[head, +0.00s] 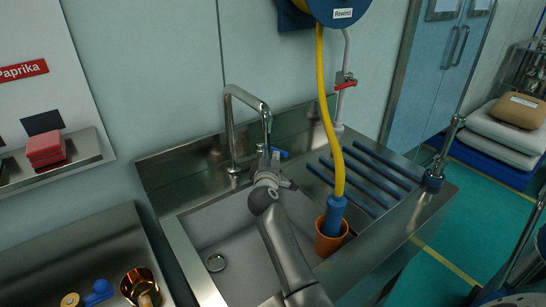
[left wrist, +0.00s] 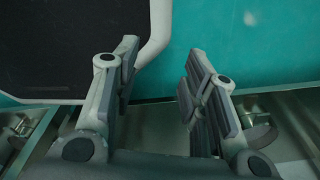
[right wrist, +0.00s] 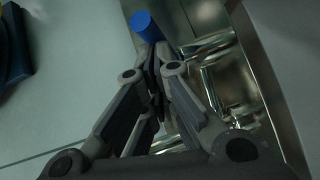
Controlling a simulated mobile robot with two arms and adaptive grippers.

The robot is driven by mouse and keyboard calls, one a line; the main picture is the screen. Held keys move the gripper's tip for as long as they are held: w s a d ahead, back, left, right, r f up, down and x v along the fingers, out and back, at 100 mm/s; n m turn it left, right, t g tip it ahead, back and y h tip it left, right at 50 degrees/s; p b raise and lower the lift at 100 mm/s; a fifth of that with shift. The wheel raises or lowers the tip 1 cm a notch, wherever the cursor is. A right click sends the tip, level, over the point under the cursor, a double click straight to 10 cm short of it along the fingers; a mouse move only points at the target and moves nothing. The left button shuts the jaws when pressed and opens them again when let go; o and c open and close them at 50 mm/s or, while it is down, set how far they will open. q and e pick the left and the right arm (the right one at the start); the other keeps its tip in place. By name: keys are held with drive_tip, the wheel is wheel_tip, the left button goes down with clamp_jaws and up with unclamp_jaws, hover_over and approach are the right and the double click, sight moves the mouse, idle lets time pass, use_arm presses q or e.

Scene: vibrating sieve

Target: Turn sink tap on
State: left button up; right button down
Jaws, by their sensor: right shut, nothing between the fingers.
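The chrome sink tap (head: 231,125) stands at the back of the steel sink, with its spout bent over the basin. Its small blue handle (head: 279,153) shows just behind my right gripper (head: 268,162). In the right wrist view the blue handle end (right wrist: 145,26) is just beyond the fingertips of my right gripper (right wrist: 157,58), which is shut and empty. I cannot tell whether they touch. I see no water stream. My left gripper (left wrist: 160,72) is open and empty, with its fingers apart, away from the sink.
The sink basin (head: 225,225) is empty, with a drain at its left. A yellow hose (head: 333,130) hangs to a blue nozzle in an orange cup (head: 330,240) right of the basin. Blue bars (head: 370,175) lie on the drainboard. A steel tray (head: 80,250) is at lower left.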

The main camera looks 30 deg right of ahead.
sight(282, 154)
drive_tip(key=shift+w+a, duration=0.1)
drive_tip(key=d+n+y+p, duration=0.1)
drive_tip(key=d+y+p, duration=0.1)
drive_tip(key=p, duration=0.1)
drive_tip(key=d+n+t+y+p, duration=0.1)
drive_tip(key=d+n+p, duration=0.1)
drive_tip(key=p, duration=0.2)
drive_tip(key=shift+t+y, duration=0.3)
drive_tip(key=shift+y, duration=0.1)
use_arm(q)
wheel_tip(282, 154, up, 7)
drive_tip(key=shift+w+a, duration=0.2)
drive_tip(key=shift+w, duration=0.25)
drive_tip(key=shift+a, duration=0.1)
use_arm(e)
drive_tip(key=v, duration=0.7)
drive_tip(key=shift+s, duration=0.3)
use_arm(q)
drive_tip(key=shift+r, duration=0.1)
use_arm(e)
drive_tip(key=shift+r, duration=0.1)
